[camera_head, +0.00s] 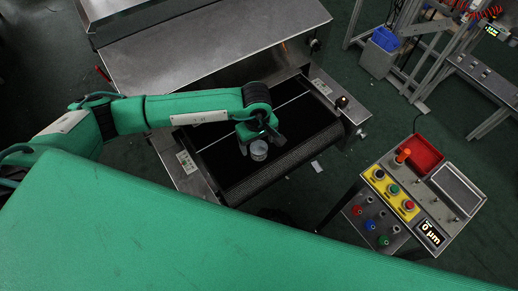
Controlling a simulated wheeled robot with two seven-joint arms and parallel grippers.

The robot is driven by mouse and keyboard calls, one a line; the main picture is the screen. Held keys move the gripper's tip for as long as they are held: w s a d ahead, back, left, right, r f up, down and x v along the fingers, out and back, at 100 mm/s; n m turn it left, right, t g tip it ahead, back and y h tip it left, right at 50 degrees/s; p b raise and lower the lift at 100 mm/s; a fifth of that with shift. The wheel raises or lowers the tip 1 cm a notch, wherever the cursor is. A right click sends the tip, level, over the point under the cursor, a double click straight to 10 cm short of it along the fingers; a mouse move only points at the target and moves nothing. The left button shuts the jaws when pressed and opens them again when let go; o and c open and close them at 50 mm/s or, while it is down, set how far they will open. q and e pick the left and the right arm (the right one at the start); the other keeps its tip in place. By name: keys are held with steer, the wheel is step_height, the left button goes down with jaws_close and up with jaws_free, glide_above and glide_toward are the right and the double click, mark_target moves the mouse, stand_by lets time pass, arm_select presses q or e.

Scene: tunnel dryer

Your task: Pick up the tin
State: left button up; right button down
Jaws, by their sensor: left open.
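The tin (258,151) is a small pale cylinder with a light top. It stands on the black conveyor belt (220,175) at the mouth of the tunnel dryer. My left gripper (257,141) hangs over the belt, pointing down, right at the tin in the picture. Its jaws are open, and the arm's wrist hides part of them. I cannot tell whether the fingers touch the tin. My right gripper does not show.
The dryer's steel hood (215,45) rises behind the belt. A control stand (410,195) with buttons, a red tray (420,155) and a display stands at right. A metal frame with a blue bin (385,38) is at the upper right. Green floor lies between them.

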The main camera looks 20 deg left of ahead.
mark_target(260, 149)
arm_select(q)
steer(key=shift+d+f+p, duration=0.1)
steer(key=shift+f+p, duration=0.25)
steer(key=f, duration=0.1)
steer(key=f+p, duration=0.1)
steer(key=f, duration=0.1)
steer(key=shift+w+d+f, duration=0.15)
steer(key=shift+w, duration=0.15)
steer(key=shift+f, duration=0.45)
steer(key=c, duration=1.1)
steer(key=shift+r, duration=0.15)
